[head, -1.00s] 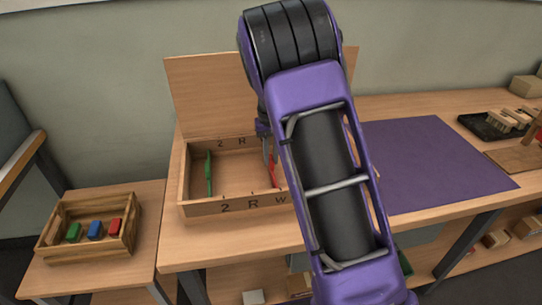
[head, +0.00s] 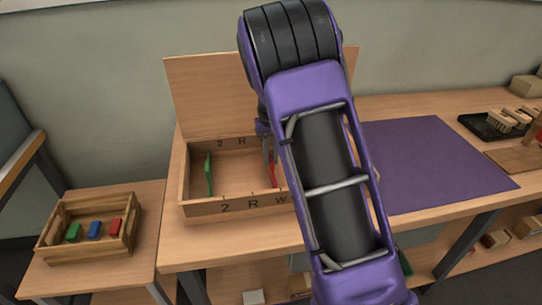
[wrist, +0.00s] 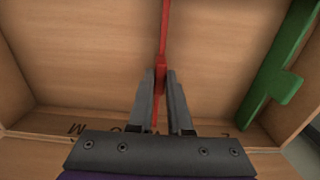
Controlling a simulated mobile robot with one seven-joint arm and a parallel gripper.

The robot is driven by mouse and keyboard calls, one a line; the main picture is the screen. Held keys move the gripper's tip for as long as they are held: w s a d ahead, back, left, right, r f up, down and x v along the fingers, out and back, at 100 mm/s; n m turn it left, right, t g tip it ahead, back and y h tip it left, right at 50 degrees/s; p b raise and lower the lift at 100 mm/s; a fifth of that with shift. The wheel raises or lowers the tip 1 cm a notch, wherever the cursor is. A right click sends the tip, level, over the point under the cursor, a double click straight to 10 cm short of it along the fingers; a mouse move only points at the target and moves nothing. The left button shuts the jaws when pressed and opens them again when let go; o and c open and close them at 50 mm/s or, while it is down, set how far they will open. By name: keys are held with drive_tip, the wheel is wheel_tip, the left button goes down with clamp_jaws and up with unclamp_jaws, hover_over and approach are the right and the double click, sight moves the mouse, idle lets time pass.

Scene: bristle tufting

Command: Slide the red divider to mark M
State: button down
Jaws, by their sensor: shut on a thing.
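The red divider (head: 273,176) stands upright in the wooden box (head: 200,209), partly hidden behind my arm in the head view. In the wrist view the red divider (wrist: 163,40) runs up from between my fingers. My gripper (wrist: 161,76) is shut on its raised tab. The green divider (head: 208,174) stands near the box's left end; in the wrist view the green divider (wrist: 272,85) is at the right, apart from my fingers. The front wall shows the marks 2, R and W; my arm hides the wall further right. A letter at the wrist view's left looks like M or an inverted W.
A small crate (head: 60,247) with green, blue and red blocks stands on the left side table. A purple mat (head: 430,165) lies clear right of my arm. A black tray with brushes (head: 490,127) is at the far right.

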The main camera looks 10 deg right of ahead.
idle(0.4)
drive_tip(key=d+p, duration=0.1)
drive_tip(key=d, duration=1.3)
drive_tip(key=shift+d, duration=0.25)
drive_tip(key=c, duration=0.9)
unclamp_jaws()
drive_tip(key=shift+d, duration=0.1)
drive_tip(key=shift+o, duration=0.3)
drive_tip(key=shift+r, duration=0.3)
wheel_tip(320, 180, up, 17)
drive_tip(key=p, duration=0.2)
drive_tip(key=shift+p, duration=0.4)
